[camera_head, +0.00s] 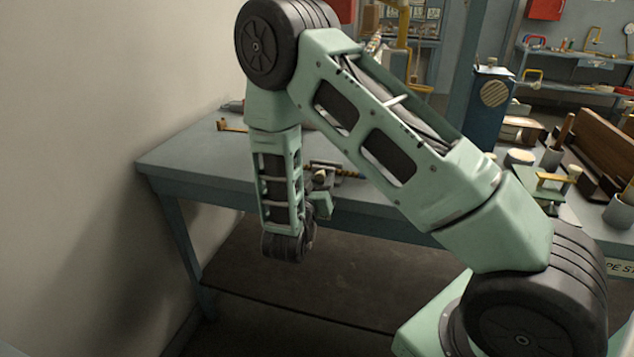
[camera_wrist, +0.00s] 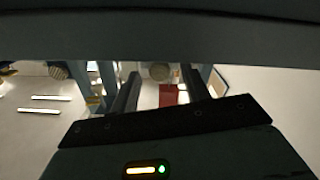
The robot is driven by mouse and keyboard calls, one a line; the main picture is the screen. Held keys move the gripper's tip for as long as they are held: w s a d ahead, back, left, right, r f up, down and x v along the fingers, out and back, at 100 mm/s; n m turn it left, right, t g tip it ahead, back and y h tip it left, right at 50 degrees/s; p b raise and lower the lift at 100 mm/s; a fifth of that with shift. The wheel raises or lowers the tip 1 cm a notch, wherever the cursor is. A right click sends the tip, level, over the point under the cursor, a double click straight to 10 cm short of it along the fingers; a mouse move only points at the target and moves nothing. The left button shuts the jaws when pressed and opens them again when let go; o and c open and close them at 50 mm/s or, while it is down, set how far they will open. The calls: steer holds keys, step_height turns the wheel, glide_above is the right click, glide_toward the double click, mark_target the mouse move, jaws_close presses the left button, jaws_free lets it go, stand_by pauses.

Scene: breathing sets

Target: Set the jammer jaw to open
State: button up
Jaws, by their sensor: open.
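A small dark metal device with a brass-coloured screw (camera_head: 346,173), which looks like the jammer, sits on the grey-blue workbench (camera_head: 190,152) near its front edge. My arm hides part of it, and I cannot tell how its jaw is set. My gripper (camera_head: 323,194) is at the bench's front edge, just in front of and below the device, partly hidden by my wrist. In the wrist view my gripper (camera_wrist: 158,92) shows two dark fingers spread apart with nothing between them. The jammer cannot be made out there.
A brass-coloured item (camera_head: 232,126) lies at the bench's back left. A wall (camera_head: 90,130) closes off the left side. A dark lower shelf (camera_head: 290,270) lies under the bench. A cluttered counter with a blue box (camera_head: 488,105) stands at right. The bench's left front is bare.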

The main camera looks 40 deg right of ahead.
steer(key=shift+c, duration=0.3)
jaws_close()
steer(key=shift+s+a, duration=0.45)
steer(key=shift+a, duration=0.1)
steer(key=shift+o, duration=0.3)
jaws_free()
steer(key=b+v, duration=0.2)
steer(key=v, duration=1.5)
steer(key=shift+a+b, duration=0.2)
steer(key=shift+b, duration=0.2)
steer(key=shift+s, duration=0.1)
